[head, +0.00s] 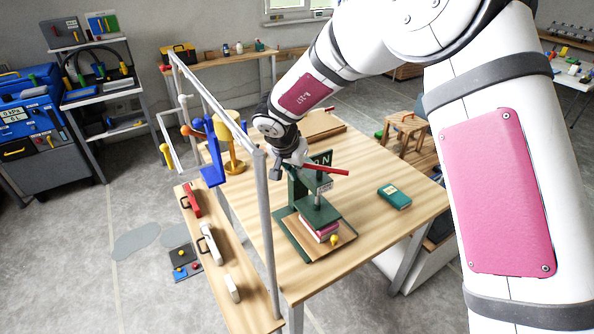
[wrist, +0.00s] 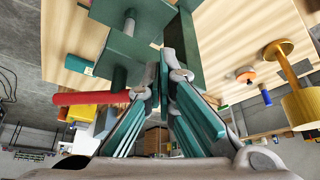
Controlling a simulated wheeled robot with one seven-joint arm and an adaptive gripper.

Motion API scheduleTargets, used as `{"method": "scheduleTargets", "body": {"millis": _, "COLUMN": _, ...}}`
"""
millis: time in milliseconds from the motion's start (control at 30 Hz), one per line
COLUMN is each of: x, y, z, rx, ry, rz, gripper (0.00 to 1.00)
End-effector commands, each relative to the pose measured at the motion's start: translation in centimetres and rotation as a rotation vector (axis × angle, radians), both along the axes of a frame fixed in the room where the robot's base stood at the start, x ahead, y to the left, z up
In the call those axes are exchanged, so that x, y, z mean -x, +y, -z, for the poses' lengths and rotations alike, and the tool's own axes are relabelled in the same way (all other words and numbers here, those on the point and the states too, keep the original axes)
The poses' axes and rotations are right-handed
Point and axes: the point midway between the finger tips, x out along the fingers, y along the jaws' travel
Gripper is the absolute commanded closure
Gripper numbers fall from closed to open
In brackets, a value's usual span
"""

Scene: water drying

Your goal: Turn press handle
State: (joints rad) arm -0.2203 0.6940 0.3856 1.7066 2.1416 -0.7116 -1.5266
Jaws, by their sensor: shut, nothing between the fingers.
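The green press (head: 299,193) stands on the wooden table, with its plate over a stack of pinkish books (head: 320,229). Its red handle (head: 328,170) sticks out to the right near the top. The handle also shows in the wrist view (wrist: 88,98), left of my fingers. My gripper (head: 297,160) is at the top of the press, by the handle's inner end, and partly hides it. In the wrist view my gripper (wrist: 165,76) is shut and empty, its fingertips close to the green press (wrist: 130,48). I cannot tell whether a finger touches the handle.
A teal book (head: 394,196) lies right of the press. A grey metal frame (head: 262,215) rises at the table's left edge, near blue (head: 212,155) and yellow (head: 233,150) stands. A wooden shelf (head: 245,300) with handles runs along the left. Table between press and teal book is clear.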

Motion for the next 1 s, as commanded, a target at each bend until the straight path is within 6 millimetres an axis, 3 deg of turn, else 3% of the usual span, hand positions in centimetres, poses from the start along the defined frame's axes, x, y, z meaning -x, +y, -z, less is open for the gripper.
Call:
{"method": "scheduleTargets", "body": {"millis": 367, "x": -1.1, "y": 0.3, "z": 0.1, "rx": -0.001, "ry": -0.003, "rz": 0.175, "gripper": 1.00}}
{"method": "scheduleTargets", "body": {"millis": 1000, "x": -4.7, "y": -0.3, "z": 0.2, "rx": 0.000, "ry": -0.002, "rz": 0.779, "gripper": 1.00}}
